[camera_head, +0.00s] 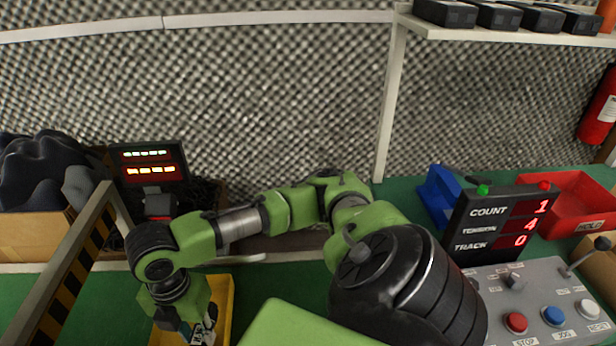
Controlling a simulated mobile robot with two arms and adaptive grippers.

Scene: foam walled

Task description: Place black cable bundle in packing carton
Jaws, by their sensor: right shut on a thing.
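My right gripper (190,325) hangs low at the bottom left, over a yellow tray (224,300). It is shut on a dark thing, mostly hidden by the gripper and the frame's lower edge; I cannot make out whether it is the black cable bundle. A brown cardboard carton (30,236) at the far left holds dark, lumpy material. Another cardboard box (592,252) shows partly at the right edge. I cannot tell which is the packing carton. Dark, tangled material (207,194) lies behind the display stand. My left gripper is not in view.
A striped rail (62,270) and a lit display (149,165) stand left of my right gripper. At right are a counter display (498,224), a button panel (545,300), a blue holder (437,197) and a red bin (568,203). A shelf (500,34) hangs above.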

